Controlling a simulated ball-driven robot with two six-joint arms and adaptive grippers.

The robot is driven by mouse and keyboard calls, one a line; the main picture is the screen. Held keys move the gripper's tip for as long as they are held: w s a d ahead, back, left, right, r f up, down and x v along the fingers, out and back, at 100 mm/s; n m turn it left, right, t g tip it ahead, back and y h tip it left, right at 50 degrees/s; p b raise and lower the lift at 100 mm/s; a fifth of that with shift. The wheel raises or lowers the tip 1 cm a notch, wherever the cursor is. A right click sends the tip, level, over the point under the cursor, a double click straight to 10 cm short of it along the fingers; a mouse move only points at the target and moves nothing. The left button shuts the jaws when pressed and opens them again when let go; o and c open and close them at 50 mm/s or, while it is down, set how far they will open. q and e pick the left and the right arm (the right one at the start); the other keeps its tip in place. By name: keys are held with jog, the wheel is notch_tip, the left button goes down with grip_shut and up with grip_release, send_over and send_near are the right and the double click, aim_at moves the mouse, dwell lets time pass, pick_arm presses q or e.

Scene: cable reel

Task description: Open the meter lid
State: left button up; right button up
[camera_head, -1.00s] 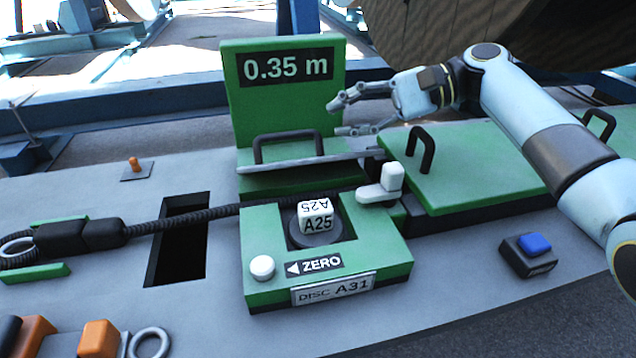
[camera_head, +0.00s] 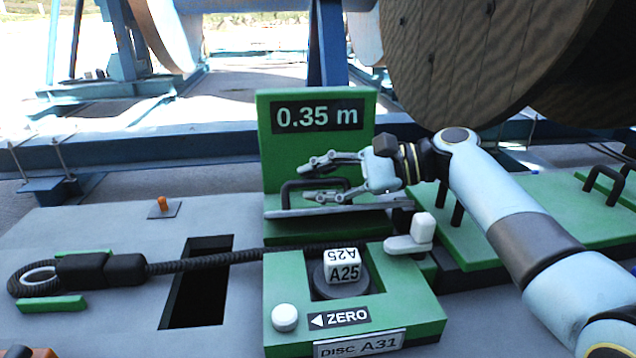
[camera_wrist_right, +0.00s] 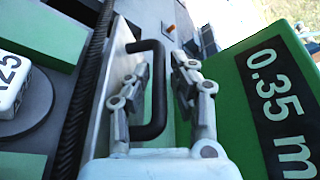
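The green meter has an upright display panel (camera_head: 320,143) reading "0.35 m". In front of the panel, a thin grey plate, seemingly the lid (camera_head: 385,206), shows nearly edge-on with a black loop handle (camera_head: 284,194). My right gripper (camera_head: 311,181) is at this handle, coming from the right. In the right wrist view the open fingers (camera_wrist_right: 160,68) lie on either side of the handle bar (camera_wrist_right: 158,100), with a gap visible. I cannot tell whether either finger touches it. A white block marked A25 (camera_head: 343,267) sits on a dark disc before the lid.
A white lever (camera_head: 420,233) stands right of the block, close below my right arm. A white button (camera_head: 285,317) sits beside the ZERO label. A black corrugated cable (camera_head: 200,261) runs left past a dark slot (camera_head: 200,290). Green covers with handles (camera_head: 540,215) lie at right.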

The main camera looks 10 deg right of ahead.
grip_shut()
dwell(0.4)
jog(key=shift+w+r+m+p, duration=0.3)
jog(key=shift+m+p, duration=0.1)
jog(key=shift+p, duration=0.4)
jog(key=shift+w+r+m+g+p, duration=0.15)
jog(key=shift+w+m+g+p, duration=0.3)
jog(key=shift+p, duration=0.25)
jog(key=shift+w+m+g, duration=0.25)
jog(key=shift+w+m, duration=0.2)
pick_arm(q)
jog(key=shift+w+r, duration=0.3)
jog(key=shift+r, duration=0.45)
jog(key=shift+w+r, duration=0.3)
jog(key=shift+r, duration=0.4)
pick_arm(e)
jog(key=shift+w+f+m+g, duration=0.2)
jog(key=shift+w+m+g, duration=0.4)
jog(key=shift+w+m, duration=0.2)
